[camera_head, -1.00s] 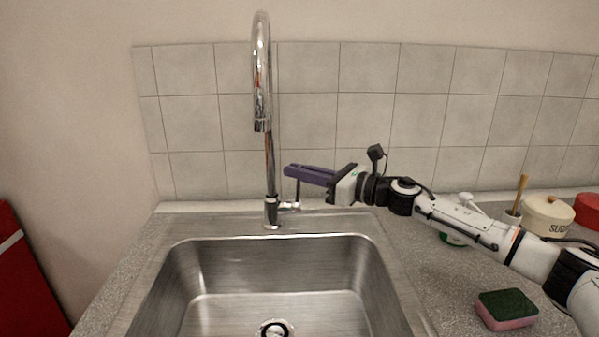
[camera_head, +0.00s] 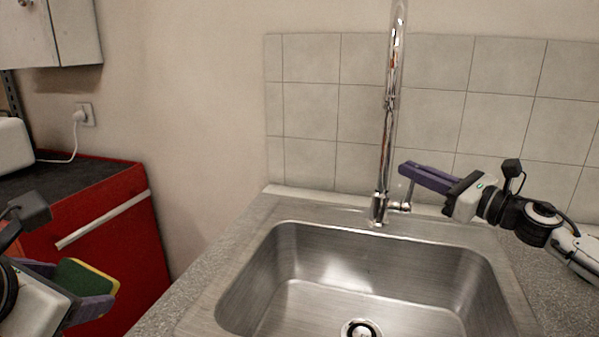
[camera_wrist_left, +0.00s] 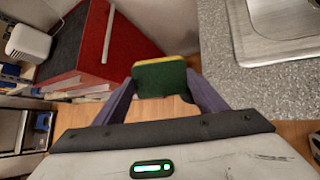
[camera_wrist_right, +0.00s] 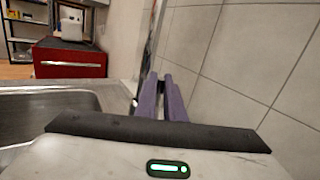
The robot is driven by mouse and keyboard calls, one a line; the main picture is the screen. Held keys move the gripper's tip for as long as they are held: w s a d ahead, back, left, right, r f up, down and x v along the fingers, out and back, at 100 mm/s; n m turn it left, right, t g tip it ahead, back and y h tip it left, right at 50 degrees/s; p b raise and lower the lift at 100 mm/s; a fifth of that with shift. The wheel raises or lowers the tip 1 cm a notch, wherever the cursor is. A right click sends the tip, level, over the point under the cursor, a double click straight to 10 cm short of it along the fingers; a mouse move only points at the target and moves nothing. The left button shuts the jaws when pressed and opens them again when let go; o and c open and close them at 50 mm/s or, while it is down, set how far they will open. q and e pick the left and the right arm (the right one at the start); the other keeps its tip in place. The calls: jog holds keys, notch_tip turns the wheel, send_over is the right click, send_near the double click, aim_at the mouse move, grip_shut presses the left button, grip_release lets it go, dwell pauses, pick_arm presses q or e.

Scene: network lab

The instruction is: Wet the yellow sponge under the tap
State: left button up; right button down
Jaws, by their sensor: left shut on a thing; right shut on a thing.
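The yellow sponge (camera_head: 86,278) has a green scouring side and is at the lower left in the head view. My left gripper (camera_head: 92,298) is shut on it, and the left wrist view shows the sponge (camera_wrist_left: 160,78) between the purple fingers. It is left of the sink (camera_head: 270,250), outside the basin. The chrome tap (camera_head: 386,150) stands at the sink's back edge. No water shows. My right gripper (camera_head: 404,170) has its fingers closed at the tap's lever (camera_head: 405,200), which is partly hidden by the fingers.
A grey counter (camera_head: 215,262) borders the sink on its left. A red cabinet (camera_head: 125,235) with a dark top stands beyond it at the left. A tiled wall (camera_head: 310,110) is close behind the tap. The sink basin is empty, with a drain (camera_head: 360,328).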

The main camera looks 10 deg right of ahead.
jog(key=c, duration=1.8)
grip_release()
jog(key=shift+c, duration=0.2)
